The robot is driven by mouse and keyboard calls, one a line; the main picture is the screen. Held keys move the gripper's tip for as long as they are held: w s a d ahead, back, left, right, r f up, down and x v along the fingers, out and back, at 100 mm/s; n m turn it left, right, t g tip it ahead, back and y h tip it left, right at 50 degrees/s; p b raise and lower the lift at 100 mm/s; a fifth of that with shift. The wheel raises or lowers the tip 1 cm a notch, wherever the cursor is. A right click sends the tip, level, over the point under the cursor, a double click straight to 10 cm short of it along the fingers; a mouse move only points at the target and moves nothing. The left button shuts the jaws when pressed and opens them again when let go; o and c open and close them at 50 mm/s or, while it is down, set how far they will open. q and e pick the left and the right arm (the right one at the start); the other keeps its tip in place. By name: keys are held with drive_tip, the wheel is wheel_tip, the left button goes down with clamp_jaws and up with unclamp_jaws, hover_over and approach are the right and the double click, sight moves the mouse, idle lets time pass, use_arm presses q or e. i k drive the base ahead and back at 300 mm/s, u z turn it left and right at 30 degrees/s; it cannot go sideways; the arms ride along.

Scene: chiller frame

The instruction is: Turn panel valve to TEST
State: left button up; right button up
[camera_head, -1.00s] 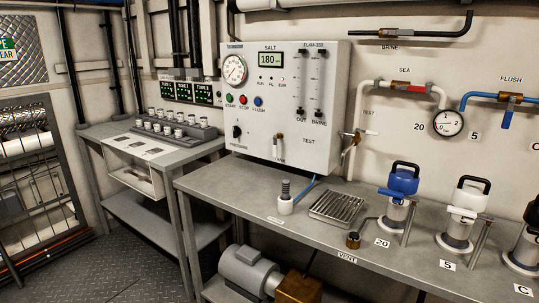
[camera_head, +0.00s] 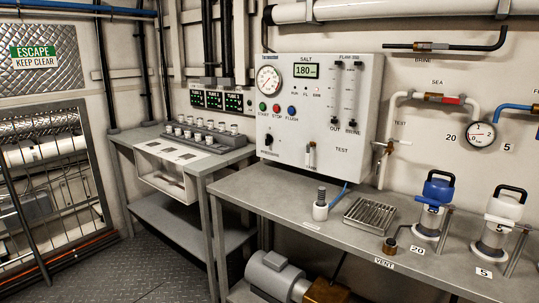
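The white control panel (camera_head: 318,112) hangs on the back wall above the bench. It carries a round gauge, a "180" display and a row of coloured buttons. A small valve with a pale upright handle (camera_head: 311,155) sits low on the panel, above a label that seems to read TANK. The word TEST (camera_head: 341,150) is printed to its right. Another valve with a pale lever (camera_head: 398,142) is on the pipe at the panel's right side, below a wall label TEST. Neither gripper is in view.
The grey bench (camera_head: 260,190) holds a drain tray (camera_head: 370,217), a small white bottle-like fitting (camera_head: 320,205), and blue-topped (camera_head: 433,205) and white-topped (camera_head: 498,225) canisters. A side table (camera_head: 190,150) holds a rack of cups. Open floor (camera_head: 150,265) lies at lower left.

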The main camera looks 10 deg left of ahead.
sight(308, 160)
drive_tip(key=i, duration=0.7)
drive_tip(key=u, duration=1.95)
drive_tip(key=i, duration=2.55)
drive_tip(key=z, duration=3.05)
